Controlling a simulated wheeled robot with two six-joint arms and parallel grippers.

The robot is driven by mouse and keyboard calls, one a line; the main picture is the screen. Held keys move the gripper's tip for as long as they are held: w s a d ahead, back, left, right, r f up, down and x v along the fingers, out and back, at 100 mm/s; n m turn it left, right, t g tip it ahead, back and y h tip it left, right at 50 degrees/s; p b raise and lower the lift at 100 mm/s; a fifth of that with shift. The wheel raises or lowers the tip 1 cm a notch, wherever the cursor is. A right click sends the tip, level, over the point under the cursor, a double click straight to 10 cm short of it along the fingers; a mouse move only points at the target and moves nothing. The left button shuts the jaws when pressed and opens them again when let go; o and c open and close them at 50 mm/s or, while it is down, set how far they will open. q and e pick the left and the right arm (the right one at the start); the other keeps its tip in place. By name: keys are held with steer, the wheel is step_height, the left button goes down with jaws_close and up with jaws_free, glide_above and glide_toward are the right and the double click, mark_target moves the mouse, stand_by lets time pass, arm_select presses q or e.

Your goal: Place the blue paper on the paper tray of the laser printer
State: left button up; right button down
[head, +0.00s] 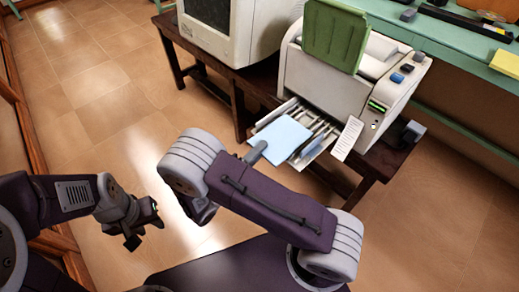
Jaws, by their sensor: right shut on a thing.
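The light blue paper (284,138) lies flat over the pulled-out paper tray (322,140) at the front of the white laser printer (330,78). My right gripper (258,151) is at the paper's left edge, shut on it. Most of this gripper is hidden behind my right arm. I cannot tell whether the paper rests on the tray or is held just above it. My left gripper (146,226) is empty and open over the floor at the left, well away from the printer.
The printer stands on a dark wooden table (243,78) beside a beige monitor (235,28). A green panel (335,32) rises from the printer's top. A white labelled strip (347,138) hangs at its front right. A green shelf (455,40) runs behind. The tiled floor (95,100) at left is clear.

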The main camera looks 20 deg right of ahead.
steer(key=shift+f, duration=0.2)
steer(key=c, duration=1.4)
jaws_free()
steer(key=p+v, duration=0.2)
steer(key=v, duration=0.7)
